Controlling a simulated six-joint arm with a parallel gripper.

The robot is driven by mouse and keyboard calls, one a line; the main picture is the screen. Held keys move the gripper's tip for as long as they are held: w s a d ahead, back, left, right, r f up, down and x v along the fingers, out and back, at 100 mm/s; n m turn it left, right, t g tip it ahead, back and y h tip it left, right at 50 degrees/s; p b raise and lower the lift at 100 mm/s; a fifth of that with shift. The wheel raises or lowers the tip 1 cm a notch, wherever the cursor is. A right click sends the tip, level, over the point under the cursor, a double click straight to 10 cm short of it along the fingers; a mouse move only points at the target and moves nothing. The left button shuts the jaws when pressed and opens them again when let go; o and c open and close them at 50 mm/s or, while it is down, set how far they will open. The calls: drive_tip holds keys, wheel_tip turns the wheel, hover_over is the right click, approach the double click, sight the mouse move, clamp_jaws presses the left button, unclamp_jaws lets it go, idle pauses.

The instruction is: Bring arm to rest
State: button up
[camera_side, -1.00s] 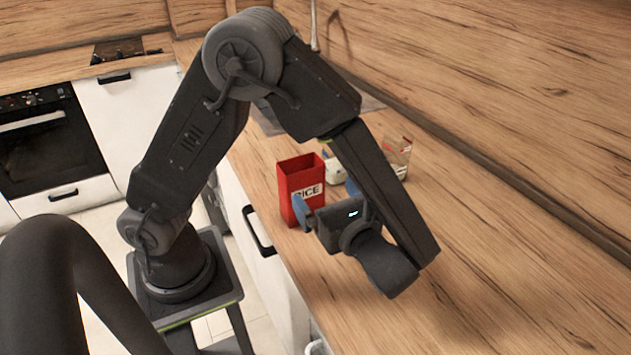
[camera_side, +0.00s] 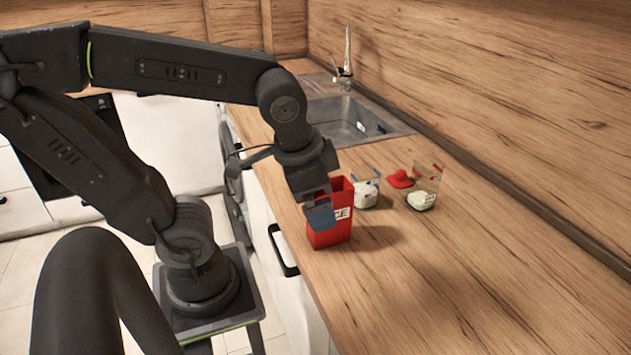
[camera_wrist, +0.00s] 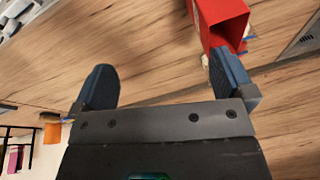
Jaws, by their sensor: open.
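My gripper (camera_side: 318,213) points down over the counter, in front of the red rice box in the side view. Its blue-padded fingers stand wide apart and empty in the wrist view (camera_wrist: 165,85). The red box (camera_side: 340,226), marked RICE, stands upright and open-topped on the wooden counter. It also shows at the top of the wrist view (camera_wrist: 218,22), near the right finger. My gripper hides part of the box in the side view; I cannot tell whether they touch.
Behind the box stand a clear container with white contents (camera_side: 366,191), a red item (camera_side: 400,179) and another clear container (camera_side: 427,180). A sink (camera_side: 350,118) and tap (camera_side: 346,70) are farther back. The near right counter (camera_side: 450,290) is clear.

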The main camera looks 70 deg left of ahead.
wheel_tip(320, 180, up, 2)
drive_tip(key=shift+w+d+n+t+h, duration=0.1)
drive_tip(key=shift+n+t+h, duration=0.4)
drive_tip(key=shift+n+t, duration=0.65)
